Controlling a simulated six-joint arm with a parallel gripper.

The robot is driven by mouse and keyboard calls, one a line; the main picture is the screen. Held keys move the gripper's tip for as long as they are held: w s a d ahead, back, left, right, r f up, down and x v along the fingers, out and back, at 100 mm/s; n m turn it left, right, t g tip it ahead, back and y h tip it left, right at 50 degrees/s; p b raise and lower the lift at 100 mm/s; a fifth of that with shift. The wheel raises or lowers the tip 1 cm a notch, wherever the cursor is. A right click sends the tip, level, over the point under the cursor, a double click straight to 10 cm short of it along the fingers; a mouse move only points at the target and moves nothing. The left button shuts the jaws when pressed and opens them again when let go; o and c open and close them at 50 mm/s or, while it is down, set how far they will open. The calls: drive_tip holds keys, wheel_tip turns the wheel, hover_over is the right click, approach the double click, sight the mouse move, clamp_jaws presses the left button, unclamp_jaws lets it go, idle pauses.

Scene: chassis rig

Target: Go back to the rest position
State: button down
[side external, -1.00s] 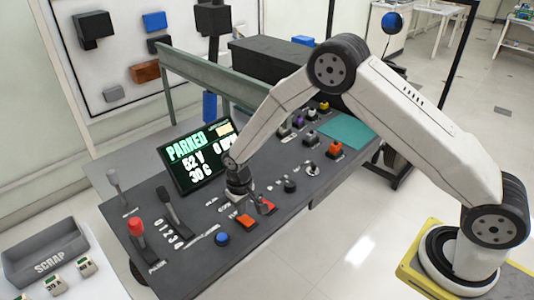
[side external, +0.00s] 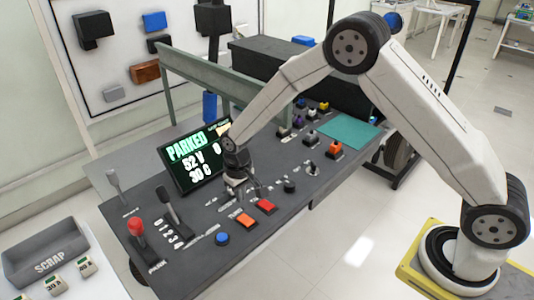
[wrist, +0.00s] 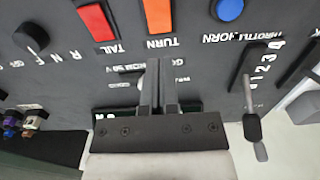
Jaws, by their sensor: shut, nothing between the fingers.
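My gripper (side external: 238,192) hangs over the middle of the dark control console (side external: 190,255), behind the orange TURN switch (side external: 243,220) and red TAIL switch (side external: 266,206) in the side view. Its fingers are together with nothing between them, as the wrist view (wrist: 159,75) shows. In the wrist view the TAIL switch (wrist: 97,22), TURN switch (wrist: 158,16) and blue HORN button (wrist: 229,9) lie beyond the fingertips. Part of the lettering below the fingers is hidden by them.
The lit screen (side external: 193,160) reading PARKED stands beside my gripper. A red-knobbed lever (side external: 137,227) and a black lever (side external: 168,200) rise at the left. A green rail (side external: 235,95) runs behind. A SCRAP bin (side external: 45,255) stands at lower left.

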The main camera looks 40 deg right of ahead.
drive_tip(key=shift+r, duration=0.15)
drive_tip(key=s+d+r+t, duration=0.1)
drive_tip(key=s+d+r, duration=0.3)
drive_tip(key=s, duration=0.6)
drive_tip(key=s+d+r+t, duration=0.1)
drive_tip(key=s+d+r, duration=0.4)
drive_tip(key=s, duration=0.4)
drive_tip(key=shift+s+d+r+t, duration=0.3)
drive_tip(key=shift+s+r, duration=0.1)
drive_tip(key=shift+r, duration=0.45)
